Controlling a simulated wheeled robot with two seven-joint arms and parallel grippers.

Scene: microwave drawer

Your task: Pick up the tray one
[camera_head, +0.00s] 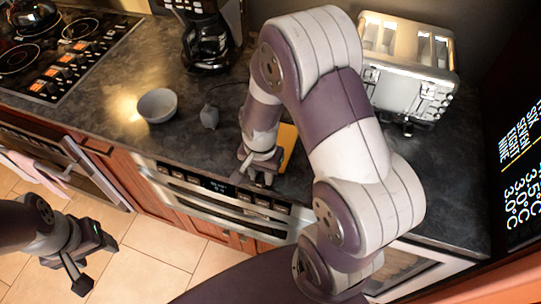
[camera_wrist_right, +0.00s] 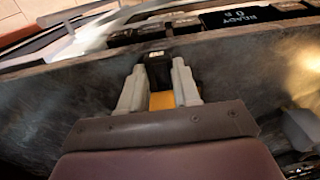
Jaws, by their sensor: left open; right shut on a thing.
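The tray (camera_head: 288,143) appears as a flat orange-yellow piece on the dark counter, mostly hidden behind my right arm in the head view. A strip of it also shows between the fingers in the right wrist view (camera_wrist_right: 162,101). My right gripper (camera_head: 260,177) is low over the counter near its front edge, shut on the tray. Its fingers stand on both sides of the orange strip in the wrist view. My left gripper (camera_head: 95,265) is open and empty, over the tiled floor at lower left, well away from the tray.
A grey bowl (camera_head: 157,105) and a small grey object (camera_head: 209,116) stand on the counter left of my right gripper. A coffee maker (camera_head: 207,42) and a toaster (camera_head: 408,70) stand behind. A stove (camera_head: 62,55) is at upper left. The microwave drawer (camera_head: 215,201) front lies below the counter edge.

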